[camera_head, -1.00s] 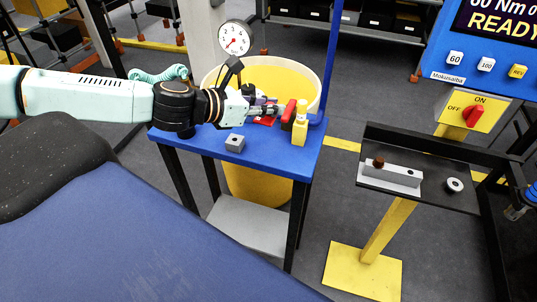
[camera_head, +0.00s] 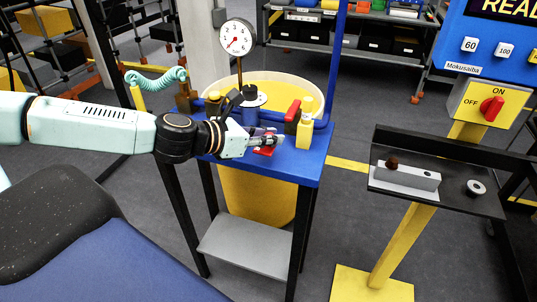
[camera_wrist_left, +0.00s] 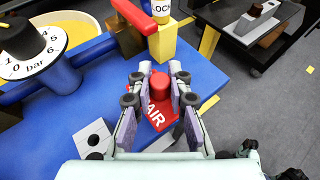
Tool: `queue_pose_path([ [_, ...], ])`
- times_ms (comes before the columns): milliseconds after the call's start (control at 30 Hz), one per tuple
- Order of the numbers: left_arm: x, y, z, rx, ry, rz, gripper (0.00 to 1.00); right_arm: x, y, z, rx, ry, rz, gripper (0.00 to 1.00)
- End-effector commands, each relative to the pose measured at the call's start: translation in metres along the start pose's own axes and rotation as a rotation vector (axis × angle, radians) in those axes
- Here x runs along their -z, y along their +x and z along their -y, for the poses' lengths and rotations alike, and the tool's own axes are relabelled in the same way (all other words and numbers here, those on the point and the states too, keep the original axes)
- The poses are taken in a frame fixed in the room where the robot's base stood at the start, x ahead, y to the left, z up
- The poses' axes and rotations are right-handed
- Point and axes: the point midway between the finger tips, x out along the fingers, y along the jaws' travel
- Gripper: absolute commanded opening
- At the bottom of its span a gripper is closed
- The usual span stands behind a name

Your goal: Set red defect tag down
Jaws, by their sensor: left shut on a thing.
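The red defect tag (camera_wrist_left: 158,115) is a flat red plate with white lettering ending in "AIR" and a red round knob (camera_wrist_left: 159,84) on top. In the head view, part of the tag (camera_head: 264,151) shows below the fingers. My left gripper (camera_head: 276,141) reaches over the blue table (camera_head: 298,165). In the left wrist view my left gripper (camera_wrist_left: 160,88) has its padded fingers closed on either side of the knob. The plate is at or just above the tabletop; I cannot tell if it touches. The right gripper is not in view.
A grey block with a hole (camera_wrist_left: 96,138) is left of the tag. A yellow block (camera_head: 304,132) and red lever (camera_head: 292,110) stand at the table's right edge. A gauge (camera_head: 237,38) rises behind. A black stand (camera_head: 440,200) is to the right, with floor between.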

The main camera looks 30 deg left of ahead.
Motion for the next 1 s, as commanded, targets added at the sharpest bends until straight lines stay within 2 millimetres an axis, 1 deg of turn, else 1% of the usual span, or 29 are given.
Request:
queue_pose_path([
  [167,0.009,0.004,0.0,0.0,-0.001,0.0,0.0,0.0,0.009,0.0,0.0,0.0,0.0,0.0],
  [433,0.034,0.014,0.0,0.0,-0.001,-0.001,0.0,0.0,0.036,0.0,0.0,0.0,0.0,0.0],
  [533,0.037,0.015,0.0,0.0,-0.001,0.0,0.0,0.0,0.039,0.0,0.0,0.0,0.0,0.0],
  [767,0.035,0.014,0.0,0.0,-0.001,0.0,0.0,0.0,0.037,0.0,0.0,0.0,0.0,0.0],
  [933,0.039,0.016,0.0,0.0,-0.001,0.001,0.0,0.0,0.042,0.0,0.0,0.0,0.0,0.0],
  [967,0.038,0.016,0.0,0.0,-0.001,0.001,0.19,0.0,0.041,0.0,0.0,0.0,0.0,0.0],
  [1000,0.038,0.016,0.0,0.0,-0.001,0.0,0.23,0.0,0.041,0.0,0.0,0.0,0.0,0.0],
])
